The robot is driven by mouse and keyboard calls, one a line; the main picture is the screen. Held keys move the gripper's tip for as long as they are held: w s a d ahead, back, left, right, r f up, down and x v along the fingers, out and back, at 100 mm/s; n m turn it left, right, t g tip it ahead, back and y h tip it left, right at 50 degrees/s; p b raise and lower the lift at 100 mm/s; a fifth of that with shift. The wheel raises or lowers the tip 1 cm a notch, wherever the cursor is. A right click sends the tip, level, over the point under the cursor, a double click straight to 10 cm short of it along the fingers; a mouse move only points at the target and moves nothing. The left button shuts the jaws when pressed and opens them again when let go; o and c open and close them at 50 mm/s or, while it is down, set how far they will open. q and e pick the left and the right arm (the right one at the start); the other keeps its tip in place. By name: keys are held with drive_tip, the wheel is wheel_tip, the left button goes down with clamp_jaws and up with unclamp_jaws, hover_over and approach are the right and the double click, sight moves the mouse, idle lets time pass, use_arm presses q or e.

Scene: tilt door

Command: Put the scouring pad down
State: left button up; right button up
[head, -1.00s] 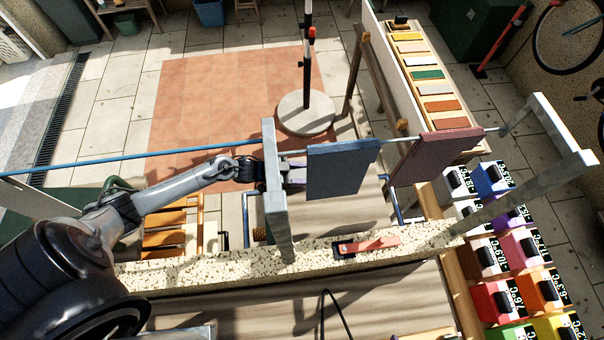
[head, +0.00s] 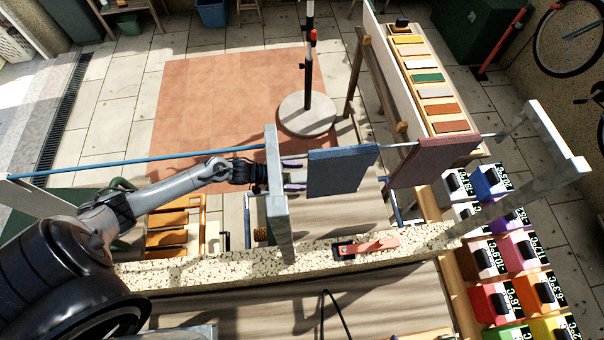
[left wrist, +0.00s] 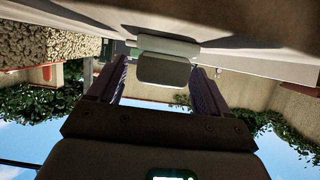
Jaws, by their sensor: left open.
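I cannot identify the scouring pad with certainty in either view. My left gripper (head: 294,176) is open beside the grey post, its two purple fingers apart and pointing right toward the hanging blue panel (head: 340,172). In the left wrist view, the open fingers (left wrist: 165,92) show with a small grey block (left wrist: 163,71) visible between them; I cannot tell whether they touch it or what it is. A maroon panel (head: 432,158) hangs farther right on the same rod. My right gripper is not in view.
A grey post (head: 277,190) stands close to my left gripper. A speckled stone ledge (head: 215,268) runs below, with a red-handled tool (head: 368,246) lying on it. Several coloured boxes (head: 490,257) stand at the right. A white frame (head: 545,140) rises at the right end.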

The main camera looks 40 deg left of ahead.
sight(299, 176)
use_arm(q)
drive_tip(key=p+v, duration=0.2)
drive_tip(key=v, duration=0.2)
drive_tip(key=shift+r, duration=0.15)
drive_tip(key=shift+s+a+r+p, duration=0.15)
drive_tip(key=shift+s+a+p, duration=0.2)
drive_tip(key=shift+s, duration=0.05)
